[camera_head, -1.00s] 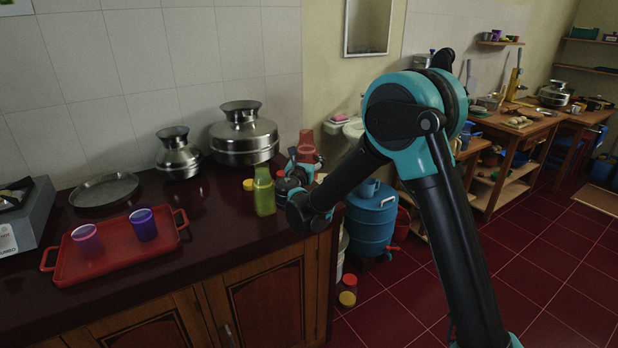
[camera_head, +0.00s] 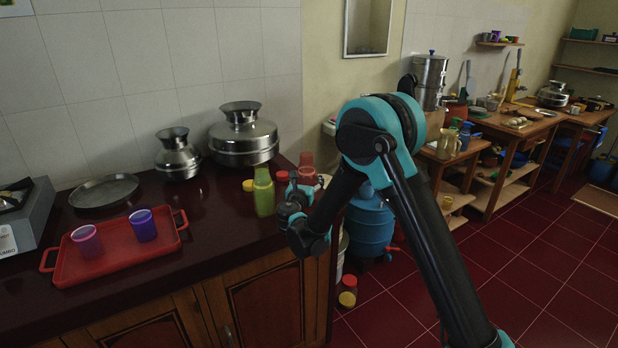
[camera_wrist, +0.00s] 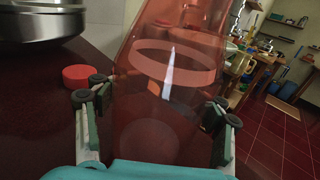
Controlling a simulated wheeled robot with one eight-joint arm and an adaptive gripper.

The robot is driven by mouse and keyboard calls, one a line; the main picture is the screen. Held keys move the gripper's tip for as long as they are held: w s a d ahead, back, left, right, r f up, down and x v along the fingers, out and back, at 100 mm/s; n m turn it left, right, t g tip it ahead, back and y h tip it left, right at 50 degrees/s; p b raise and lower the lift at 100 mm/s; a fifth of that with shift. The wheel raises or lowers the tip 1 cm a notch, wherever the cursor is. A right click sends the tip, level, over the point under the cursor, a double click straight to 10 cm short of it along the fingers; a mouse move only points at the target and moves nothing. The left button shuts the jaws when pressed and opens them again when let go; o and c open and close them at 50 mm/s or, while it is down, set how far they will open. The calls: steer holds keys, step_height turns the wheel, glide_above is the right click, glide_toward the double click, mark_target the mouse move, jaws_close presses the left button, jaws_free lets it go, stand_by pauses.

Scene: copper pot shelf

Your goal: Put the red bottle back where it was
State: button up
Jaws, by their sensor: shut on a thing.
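The translucent red bottle (camera_head: 306,161) is at the right end of the dark counter, just right of the green bottle (camera_head: 263,192). My gripper (camera_head: 294,196) is around its lower part, which is hidden behind my wrist. In the wrist view the red bottle (camera_wrist: 165,65) stands between the two fingers of my gripper (camera_wrist: 160,105), which is shut on it. I cannot tell whether its base touches the counter.
A large steel pot (camera_head: 243,140) and a smaller one (camera_head: 177,158) are behind to the left. A red tray (camera_head: 115,245) holds two cups. The counter's right edge is close to the bottle.

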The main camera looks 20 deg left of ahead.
mark_target(307, 177)
steer(key=o, duration=1.8)
steer(key=shift+s+r, duration=0.1)
steer(key=shift+s, duration=0.1)
steer(key=shift+s+d, duration=0.2)
steer(key=shift+s, duration=1.6)
steer(key=shift+s+d, duration=0.15)
steer(key=shift+s, duration=1.6)
